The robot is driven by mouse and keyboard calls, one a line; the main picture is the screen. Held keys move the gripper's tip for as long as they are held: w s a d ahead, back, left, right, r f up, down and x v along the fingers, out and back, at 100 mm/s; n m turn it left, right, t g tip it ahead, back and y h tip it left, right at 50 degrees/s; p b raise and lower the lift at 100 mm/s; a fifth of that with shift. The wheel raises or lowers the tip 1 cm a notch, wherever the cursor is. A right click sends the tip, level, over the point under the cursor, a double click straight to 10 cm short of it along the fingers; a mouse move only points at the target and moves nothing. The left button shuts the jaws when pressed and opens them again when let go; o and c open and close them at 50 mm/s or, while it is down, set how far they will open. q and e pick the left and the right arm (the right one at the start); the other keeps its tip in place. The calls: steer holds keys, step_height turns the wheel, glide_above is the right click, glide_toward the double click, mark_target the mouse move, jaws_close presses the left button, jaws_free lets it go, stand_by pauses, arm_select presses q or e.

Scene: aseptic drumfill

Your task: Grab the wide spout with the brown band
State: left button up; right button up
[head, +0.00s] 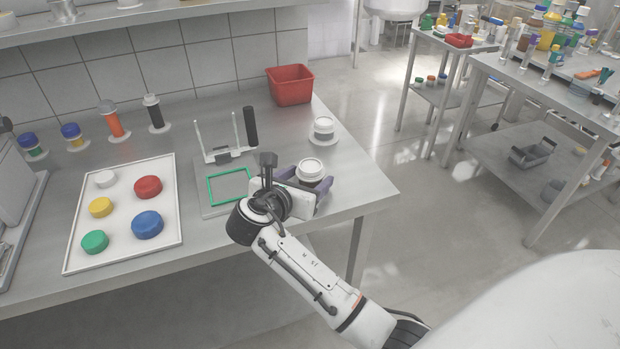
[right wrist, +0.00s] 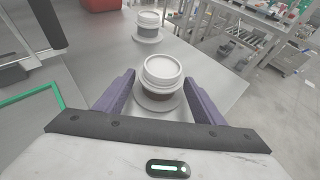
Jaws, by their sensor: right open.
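A wide white spout with a dark, brownish band (head: 310,167) stands upright on a round base near the table's right edge; it also shows in the right wrist view (right wrist: 163,71). My right gripper (head: 306,181) is open, its purple fingers on either side of this spout. In the right wrist view I see no clear contact between fingers (right wrist: 160,84) and spout. A second white spout (head: 323,125) stands farther back on its own round base, and it too has a darkish band in the right wrist view (right wrist: 147,20). My left gripper is not in view.
A red bin (head: 290,85) stands at the back right. Left of my gripper are a green frame (head: 209,190) on a plate and an upright black handle (head: 250,126). A white tray (head: 123,233) holds several coloured caps. The table's right edge is close.

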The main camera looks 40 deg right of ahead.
steer(key=c, duration=0.9)
steer(key=shift+r, duration=0.1)
